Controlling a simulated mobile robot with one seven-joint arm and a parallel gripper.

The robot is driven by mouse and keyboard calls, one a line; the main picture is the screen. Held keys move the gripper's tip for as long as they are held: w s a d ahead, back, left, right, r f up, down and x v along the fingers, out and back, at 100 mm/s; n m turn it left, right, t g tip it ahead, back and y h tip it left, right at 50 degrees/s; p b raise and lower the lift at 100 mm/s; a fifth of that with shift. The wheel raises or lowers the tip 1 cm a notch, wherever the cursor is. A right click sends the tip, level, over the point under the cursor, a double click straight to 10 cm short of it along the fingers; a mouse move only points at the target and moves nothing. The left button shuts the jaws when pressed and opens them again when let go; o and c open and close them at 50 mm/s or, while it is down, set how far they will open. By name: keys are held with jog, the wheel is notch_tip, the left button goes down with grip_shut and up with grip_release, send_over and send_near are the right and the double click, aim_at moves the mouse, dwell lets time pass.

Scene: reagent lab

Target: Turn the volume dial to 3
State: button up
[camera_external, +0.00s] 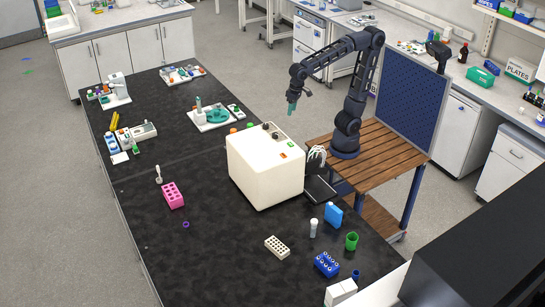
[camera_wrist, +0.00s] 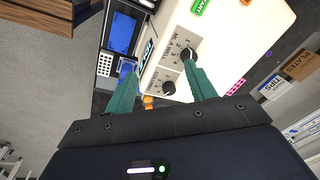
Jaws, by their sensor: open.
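The white dispenser box (camera_external: 265,170) stands on the black bench and has two dark dials on its top. In the wrist view one dial (camera_wrist: 187,53) sits beside lettering that seems to start with "ML", with a numbered scale around it. A second dial (camera_wrist: 168,88) is lower, by partly readable lettering. The first dial is likely the volume dial; its pointer setting is too small to read. My gripper (camera_external: 291,107) is above and beyond the box, apart from it. Its teal fingers (camera_wrist: 159,72) are spread and empty; the right one overlaps the first dial's edge in the picture.
A green button (camera_wrist: 199,5) is on the box panel. A pink rack (camera_external: 173,195), a white rack (camera_external: 277,246), a blue bottle (camera_external: 333,215) and a green cup (camera_external: 351,241) stand on the bench. A blue perforated panel (camera_external: 410,110) rises behind my arm.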

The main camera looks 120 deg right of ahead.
aim_at(275, 133)
jog(key=w+f+m+g, duration=0.1)
jog(key=w+m, duration=0.4)
jog(key=w, duration=0.4)
jog(key=f, duration=0.7)
jog(key=w+f, duration=0.1)
jog(key=f, duration=0.2)
jog(key=shift+d+f, duration=0.25)
jog(key=shift+f, duration=0.15)
jog(key=shift+c, duration=0.2)
jog(key=c, duration=0.9)
